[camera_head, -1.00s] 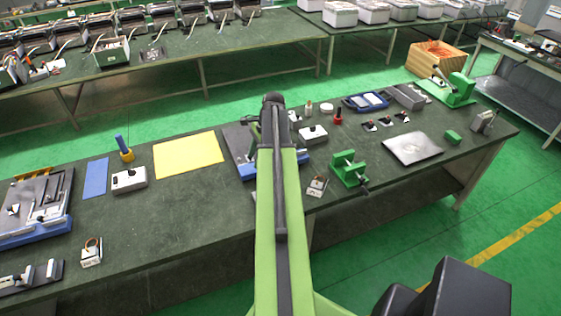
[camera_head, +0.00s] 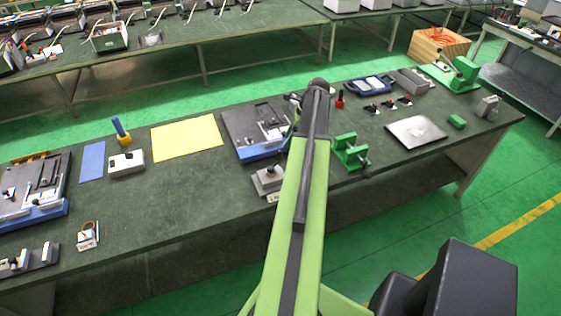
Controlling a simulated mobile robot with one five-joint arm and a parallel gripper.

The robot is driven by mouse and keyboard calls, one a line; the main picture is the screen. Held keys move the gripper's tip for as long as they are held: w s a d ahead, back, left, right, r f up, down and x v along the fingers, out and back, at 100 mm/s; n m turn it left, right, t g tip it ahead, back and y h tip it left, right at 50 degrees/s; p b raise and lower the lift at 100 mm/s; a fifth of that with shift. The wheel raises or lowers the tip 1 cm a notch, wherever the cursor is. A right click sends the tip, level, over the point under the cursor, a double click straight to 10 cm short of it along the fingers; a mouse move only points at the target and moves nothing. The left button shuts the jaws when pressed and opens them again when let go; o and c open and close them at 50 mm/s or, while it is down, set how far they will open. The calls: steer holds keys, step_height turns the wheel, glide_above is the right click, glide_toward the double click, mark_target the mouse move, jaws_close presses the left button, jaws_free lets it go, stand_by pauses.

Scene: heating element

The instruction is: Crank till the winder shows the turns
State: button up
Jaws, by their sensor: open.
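A green bench device (camera_head: 346,152) with a dark handle at its lower right stands on the near bench, just right of my arm. It may be the winder, but no turn count can be read on it at this size. My green and black arm reaches up from the bottom of the view, and its upper end is left of and beyond this device. The arm covers part of the bench. A small grey box with a black knob (camera_head: 268,180) sits just left of the arm.
A blue-based fixture (camera_head: 262,152) and a yellow sheet (camera_head: 187,137) lie left of the arm. A silver plate (camera_head: 416,132), a green block (camera_head: 456,121) and a green press (camera_head: 458,72) stand to the right. A red-topped piece (camera_head: 340,99) is beyond the arm.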

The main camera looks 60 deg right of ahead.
mark_target(280, 153)
steer(key=b+x, duration=0.7)
steer(key=x, duration=0.2)
steer(key=shift+w+a+f, duration=0.1)
steer(key=shift+f, duration=0.3)
steer(key=shift+r, duration=0.1)
jaws_close()
stand_by(0.5)
